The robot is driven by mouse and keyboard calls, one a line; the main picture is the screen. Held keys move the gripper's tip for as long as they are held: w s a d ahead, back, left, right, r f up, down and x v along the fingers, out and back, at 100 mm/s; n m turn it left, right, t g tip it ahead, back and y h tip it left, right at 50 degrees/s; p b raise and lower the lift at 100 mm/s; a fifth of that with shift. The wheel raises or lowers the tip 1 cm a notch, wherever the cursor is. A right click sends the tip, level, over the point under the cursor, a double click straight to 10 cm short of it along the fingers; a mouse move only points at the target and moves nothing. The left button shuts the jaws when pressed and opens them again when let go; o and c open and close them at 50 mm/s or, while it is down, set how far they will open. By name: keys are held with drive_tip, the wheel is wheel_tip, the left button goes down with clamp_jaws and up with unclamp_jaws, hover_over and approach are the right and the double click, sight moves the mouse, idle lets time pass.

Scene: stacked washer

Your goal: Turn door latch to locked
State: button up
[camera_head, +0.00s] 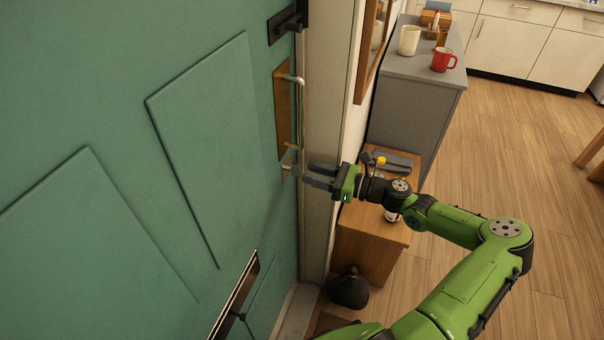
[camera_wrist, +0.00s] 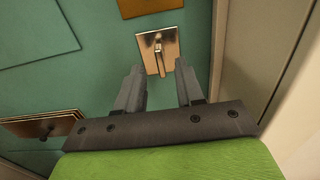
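The green door (camera_head: 120,90) fills the left of the head view. A small metal latch plate with a raised turn piece (camera_head: 287,165) sits near the door's right edge, below a brass pull handle (camera_head: 287,110). In the wrist view, the latch (camera_wrist: 158,50) is just beyond the fingertips, its turn piece roughly upright in the picture. My gripper (camera_head: 308,173) reaches toward the latch from the right. The wrist view shows my gripper (camera_wrist: 157,70) open, with the latch framed between its fingers. The fingers appear empty; contact with the latch cannot be told.
The door frame (camera_head: 320,130) stands close to the right of the latch. A black fitting (camera_head: 288,23) is above the handle, and a brass-edged slot plate (camera_head: 236,298) is below. A wooden cabinet (camera_head: 372,245) stands beneath my wrist. Floor at right is open.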

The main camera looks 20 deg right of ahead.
sight(292, 169)
drive_tip(key=x, duration=0.3)
drive_tip(key=shift+w+a, duration=0.25)
drive_tip(key=shift+a, duration=0.05)
clamp_jaws()
